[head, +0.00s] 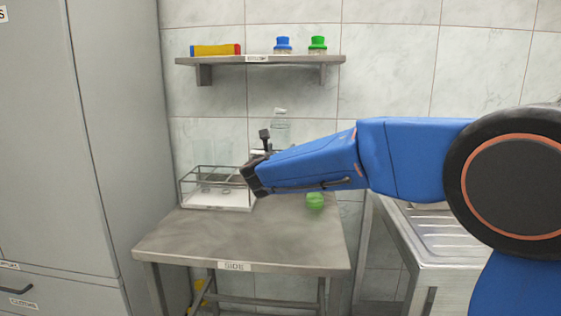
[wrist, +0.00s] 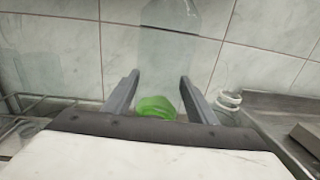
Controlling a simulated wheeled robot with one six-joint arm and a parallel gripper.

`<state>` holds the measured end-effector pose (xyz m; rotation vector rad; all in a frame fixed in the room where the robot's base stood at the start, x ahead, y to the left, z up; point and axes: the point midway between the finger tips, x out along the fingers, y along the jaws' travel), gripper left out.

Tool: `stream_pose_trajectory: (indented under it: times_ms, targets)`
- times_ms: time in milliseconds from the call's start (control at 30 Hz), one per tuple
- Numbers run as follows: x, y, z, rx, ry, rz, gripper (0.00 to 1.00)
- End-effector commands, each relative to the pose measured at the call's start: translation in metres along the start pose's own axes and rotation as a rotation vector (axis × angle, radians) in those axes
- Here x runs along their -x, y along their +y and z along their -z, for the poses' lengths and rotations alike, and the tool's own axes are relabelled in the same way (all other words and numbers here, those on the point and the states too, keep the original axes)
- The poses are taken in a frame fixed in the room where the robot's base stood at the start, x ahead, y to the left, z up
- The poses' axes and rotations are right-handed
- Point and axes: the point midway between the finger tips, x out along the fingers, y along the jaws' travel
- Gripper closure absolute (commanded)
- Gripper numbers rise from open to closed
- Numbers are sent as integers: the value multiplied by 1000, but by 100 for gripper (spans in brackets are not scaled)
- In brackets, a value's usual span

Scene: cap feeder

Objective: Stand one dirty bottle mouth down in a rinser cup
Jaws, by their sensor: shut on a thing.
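A clear bottle (wrist: 168,50) is between the two fingers of my gripper (wrist: 160,78) in the wrist view. My gripper is shut on it. Its upper part also shows above my arm in the head view (head: 280,130), upright, with the narrow end at the top. My arm hides its lower part. I cannot make out dirt on it. I cannot pick out a rinser cup in either view.
A wire rack (head: 216,207) with clear glassware stands on the side table (head: 200,240), left of my gripper. A green object (head: 315,201) is on the table. A metal sink (head: 450,235) is at right. A shelf (head: 265,60) holds coloured items.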

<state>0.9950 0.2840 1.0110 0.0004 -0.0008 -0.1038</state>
Motion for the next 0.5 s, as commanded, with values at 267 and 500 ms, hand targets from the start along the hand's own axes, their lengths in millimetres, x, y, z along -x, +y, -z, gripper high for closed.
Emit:
stream_pose_trajectory:
  times_ms: [267, 500]
  targets:
    - [0, 0, -15, 1, 1, -1, 69]
    - [1, -2, -16, 1, 1, 1, 69]
